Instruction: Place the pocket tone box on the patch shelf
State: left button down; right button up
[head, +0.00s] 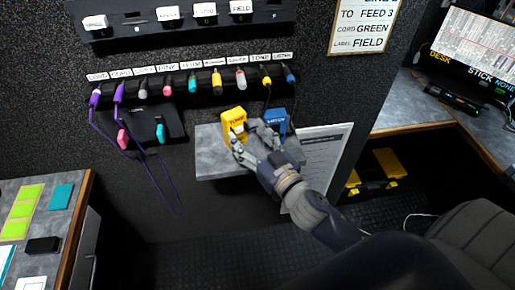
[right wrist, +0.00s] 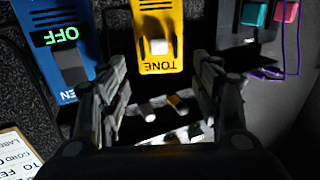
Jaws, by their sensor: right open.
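The yellow tone box (head: 234,121) stands upright on the grey patch shelf (head: 217,170), toward its back edge. In the right wrist view the tone box (right wrist: 158,25) shows its TONE label and a white switch, upside down. My right gripper (head: 252,140) is over the shelf, just in front of the tone box. Its fingers (right wrist: 160,85) are spread apart, with the box ahead between their tips and nothing gripped. Whether a finger touches the box cannot be told. My left gripper is not in view.
A blue box (head: 276,121) stands close to the right of the tone box; its display reads OFF in the right wrist view (right wrist: 65,40). A row of coloured plugs (head: 193,82) hangs above. Purple cords (head: 155,180) loop down at left. A white sheet (head: 325,165) hangs right of the shelf.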

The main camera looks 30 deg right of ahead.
jog(key=shift+s+d+b, duration=0.2)
jog(key=shift+s+b, duration=0.15)
jog(key=shift+s, duration=1.5)
